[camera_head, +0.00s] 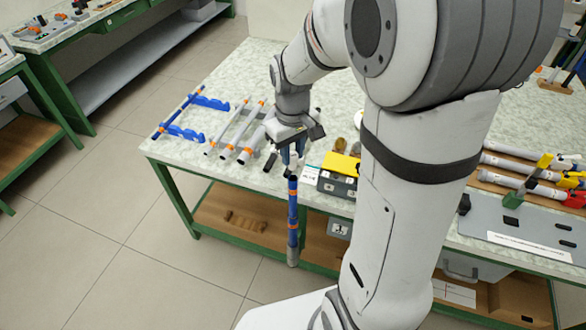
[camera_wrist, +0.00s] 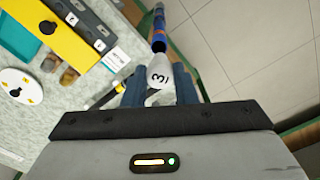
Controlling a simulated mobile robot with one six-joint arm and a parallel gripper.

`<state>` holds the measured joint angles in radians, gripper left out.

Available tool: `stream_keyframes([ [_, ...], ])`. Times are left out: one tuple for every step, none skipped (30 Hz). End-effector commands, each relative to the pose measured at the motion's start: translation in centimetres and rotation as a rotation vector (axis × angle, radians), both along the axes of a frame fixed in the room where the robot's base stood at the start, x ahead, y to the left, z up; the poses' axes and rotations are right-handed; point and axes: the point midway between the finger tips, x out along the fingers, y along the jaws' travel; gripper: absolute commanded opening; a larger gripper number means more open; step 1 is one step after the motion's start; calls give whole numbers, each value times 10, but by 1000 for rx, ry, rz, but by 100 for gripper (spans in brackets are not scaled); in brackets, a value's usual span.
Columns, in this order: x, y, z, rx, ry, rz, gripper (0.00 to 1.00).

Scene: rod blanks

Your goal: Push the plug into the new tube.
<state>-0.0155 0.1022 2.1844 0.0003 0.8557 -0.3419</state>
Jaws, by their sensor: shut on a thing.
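My gripper (camera_wrist: 160,92) is shut on a pale plug (camera_wrist: 158,72) marked with a 3, which sits between its blue fingers. The plug points away from the wrist. A blue tube (camera_head: 293,215) with orange bands and a grey lower end stands upright below my gripper, in front of the table's near edge. In the wrist view the tube (camera_wrist: 159,20) lies straight ahead of the plug, its dark end close to the plug's tip. I cannot tell whether the two touch. In the head view my gripper (camera_head: 291,158) is just above the tube's top; the plug is mostly hidden there.
The table (camera_head: 226,80) carries a blue rod on blue supports (camera_head: 184,132) and several pale tubes (camera_head: 232,128) to the left. A yellow-topped grey box (camera_head: 338,176) stands right of my gripper. A grey plate (camera_head: 515,222) lies farther right. The floor (camera_head: 95,210) in front is clear.

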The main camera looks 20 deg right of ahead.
Motion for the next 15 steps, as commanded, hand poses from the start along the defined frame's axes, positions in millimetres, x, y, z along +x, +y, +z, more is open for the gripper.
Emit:
stream_keyframes([
  [-1, -1, -10, 0, 5, -2, 4],
  [-1, -1, -14, 0, 5, -2, 4],
  [-1, -1, -20, 0, 4, -3, 4],
  [0, -1, -23, 0, 3, -3, 4],
  [0, -1, -26, 0, 2, -4, 4],
  [0, -2, -29, 0, 2, -5, 4],
  [0, -2, -31, 0, 3, -5, 4],
  [0, -2, -35, 0, 3, -6, 4],
  [-1, -2, -40, 0, 3, -6, 4],
  [-1, -3, -45, 0, 4, -7, 4],
  [-1, -3, -50, 0, 4, -7, 4],
  [-1, -3, -55, 0, 4, -7, 4],
  [-1, -3, -59, 0, 4, -7, 4],
  [-1, -3, -62, 0, 4, -8, 4],
  [0, -3, -65, 0, 2, -8, 4],
])
